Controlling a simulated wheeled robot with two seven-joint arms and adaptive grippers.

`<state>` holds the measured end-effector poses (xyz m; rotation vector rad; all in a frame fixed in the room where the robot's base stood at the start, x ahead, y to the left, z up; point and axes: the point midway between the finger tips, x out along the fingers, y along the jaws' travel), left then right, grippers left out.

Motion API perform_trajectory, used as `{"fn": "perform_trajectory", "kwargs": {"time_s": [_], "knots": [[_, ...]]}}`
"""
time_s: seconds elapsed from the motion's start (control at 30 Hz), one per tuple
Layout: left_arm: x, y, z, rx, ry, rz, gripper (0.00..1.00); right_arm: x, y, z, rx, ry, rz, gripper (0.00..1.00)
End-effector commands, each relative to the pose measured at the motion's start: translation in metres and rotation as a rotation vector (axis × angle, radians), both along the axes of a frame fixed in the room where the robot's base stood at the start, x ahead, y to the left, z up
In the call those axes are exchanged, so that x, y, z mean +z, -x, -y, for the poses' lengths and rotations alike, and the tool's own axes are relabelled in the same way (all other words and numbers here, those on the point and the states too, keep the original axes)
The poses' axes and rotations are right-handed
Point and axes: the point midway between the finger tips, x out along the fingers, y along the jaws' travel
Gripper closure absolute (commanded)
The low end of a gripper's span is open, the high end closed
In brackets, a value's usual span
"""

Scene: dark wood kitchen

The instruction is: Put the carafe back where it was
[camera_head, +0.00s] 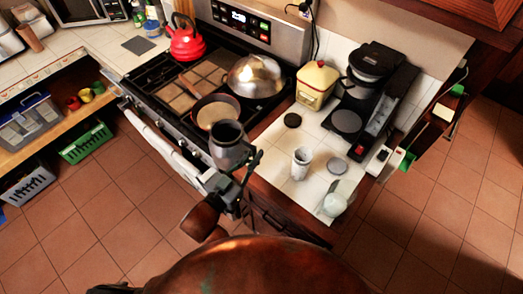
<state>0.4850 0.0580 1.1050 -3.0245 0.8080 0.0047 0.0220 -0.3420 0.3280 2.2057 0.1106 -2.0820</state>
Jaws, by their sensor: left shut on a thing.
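The carafe (229,150) is a grey jug with a dark open top. It is upright and in the air in front of the counter's edge, left of the white cup. My left gripper (250,166) is shut on it at its right side, where the handle seems to be; the dark fingers hide the exact contact. The black coffee maker (376,68) stands at the back of the right counter. Its round dark plate (346,121) is bare. My right gripper is not in view.
A white patterned cup (301,163), a grey disc (337,165), a black disc (293,120) and a pale round jar (334,204) sit on the counter. A yellow canister (317,85) stands left of the coffee maker. The stove holds a frying pan (215,112), domed lid (255,77) and red kettle (186,43).

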Motion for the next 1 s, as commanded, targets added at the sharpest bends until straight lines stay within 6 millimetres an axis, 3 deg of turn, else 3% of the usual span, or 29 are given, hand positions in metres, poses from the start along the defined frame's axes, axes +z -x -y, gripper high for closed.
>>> {"fn": "perform_trajectory", "kwargs": {"time_s": [0.1, 0.27, 0.7, 1.0], "knots": [[0.003, 0.004, 0.020, -0.073, 0.000, 0.009, 1.00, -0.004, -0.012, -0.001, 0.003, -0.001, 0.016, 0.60], [-0.002, -0.002, 0.033, -0.107, 0.000, 0.007, 1.00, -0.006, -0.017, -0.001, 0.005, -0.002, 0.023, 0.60], [-0.045, -0.080, 0.074, -0.106, 0.002, 0.004, 1.00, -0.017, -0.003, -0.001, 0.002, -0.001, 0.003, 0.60], [-0.086, -0.109, 0.089, -0.106, 0.002, 0.007, 1.00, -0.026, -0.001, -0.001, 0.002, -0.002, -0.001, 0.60]]}}
